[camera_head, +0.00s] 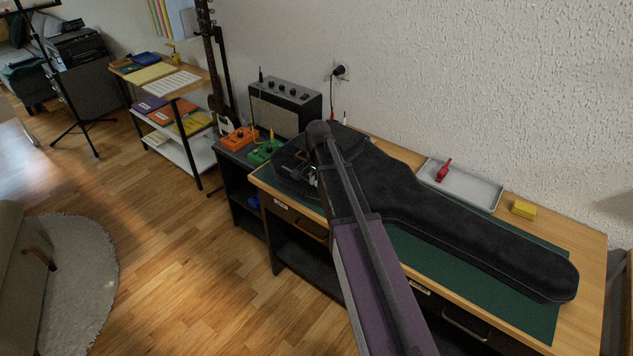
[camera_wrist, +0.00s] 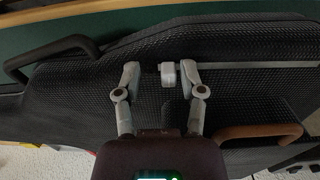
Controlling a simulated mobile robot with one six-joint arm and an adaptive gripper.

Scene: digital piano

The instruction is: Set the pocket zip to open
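A black soft instrument case (camera_head: 430,200) lies flat along the desk; its textured side with the pocket fills much of the wrist view (camera_wrist: 235,90). A small light-grey block, seemingly the zip pull (camera_wrist: 168,75), sits on the case in line with a pale zip track (camera_wrist: 265,65) to its right. My gripper (camera_wrist: 160,76) is open, its two grey fingers on either side of the pull, with gaps to both. I cannot tell whether the fingertips touch the case. In the head view my gripper (camera_head: 314,176) is largely hidden by my arm.
A black handle (camera_wrist: 60,50) and a brown handle (camera_wrist: 270,132) stand out from the case near my fingers. On the desk are a grey tray (camera_head: 480,192) with a red tool (camera_head: 443,170) and a yellow block (camera_head: 523,210). An amplifier (camera_head: 285,105) stands behind.

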